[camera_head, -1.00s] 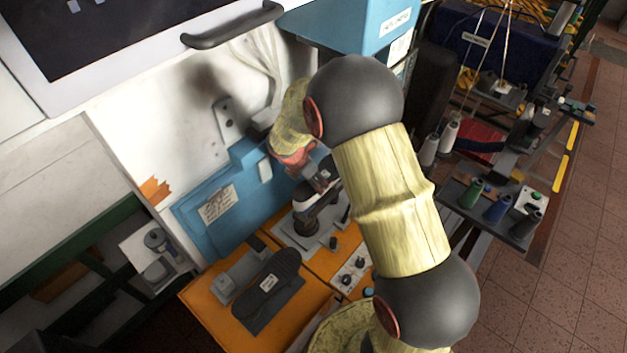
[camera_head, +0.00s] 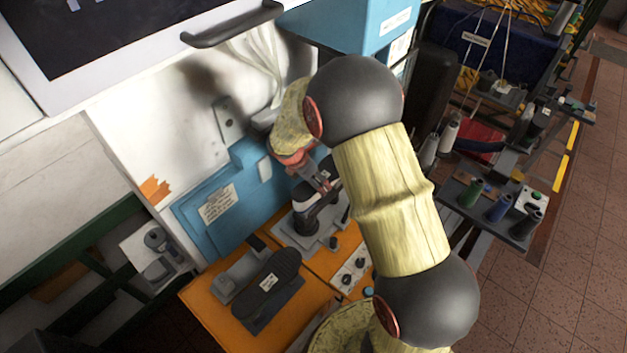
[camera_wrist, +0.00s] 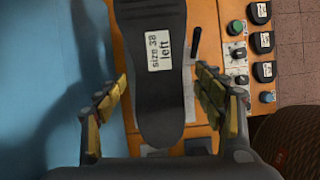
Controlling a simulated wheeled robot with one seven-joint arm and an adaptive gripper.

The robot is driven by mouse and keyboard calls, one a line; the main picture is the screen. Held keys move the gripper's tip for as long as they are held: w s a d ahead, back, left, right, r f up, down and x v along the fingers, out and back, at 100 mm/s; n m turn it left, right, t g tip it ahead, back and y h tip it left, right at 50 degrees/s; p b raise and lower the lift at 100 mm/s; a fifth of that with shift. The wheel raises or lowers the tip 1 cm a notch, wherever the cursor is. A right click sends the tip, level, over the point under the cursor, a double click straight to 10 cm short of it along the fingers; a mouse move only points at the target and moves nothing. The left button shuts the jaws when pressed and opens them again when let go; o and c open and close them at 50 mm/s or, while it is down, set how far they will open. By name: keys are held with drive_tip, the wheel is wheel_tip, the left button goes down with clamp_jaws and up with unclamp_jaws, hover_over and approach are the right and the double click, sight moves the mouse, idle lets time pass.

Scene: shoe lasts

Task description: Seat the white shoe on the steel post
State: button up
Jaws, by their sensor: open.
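The white shoe (camera_head: 309,198) is sole up on the dark post (camera_head: 305,222) at the work surface, partly hidden by my arm. How deep it sits on the post cannot be told. In the wrist view its black sole (camera_wrist: 158,100) carries a label reading "size 38 left". My gripper (camera_wrist: 161,75) is open, with a finger on each side of the sole and a visible gap to it. In the head view my gripper (camera_head: 318,180) is just above and behind the shoe, small and partly hidden.
A black sole on a dark stand (camera_head: 272,290) is at the left of the orange bench (camera_head: 205,312). A knob panel (camera_head: 351,273) lies right of the post. A blue panel (camera_head: 215,235) borders the left side. A shelf with thread spools (camera_head: 492,208) stands right.

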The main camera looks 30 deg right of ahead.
drive_tip(key=shift+f, duration=0.1)
drive_tip(key=v, duration=1.2)
drive_tip(key=s+a+m+t+y+b, duration=0.2)
drive_tip(key=s+a+m+b, duration=0.1)
drive_tip(key=s+m+b, duration=0.6)
drive_tip(key=s+a+m+t+y+b, duration=0.2)
drive_tip(key=s+a+m+b, duration=0.2)
drive_tip(key=s+m+b, duration=0.6)
drive_tip(key=s+m, duration=0.2)
drive_tip(key=s, duration=0.5)
drive_tip(key=shift+f, duration=0.3)
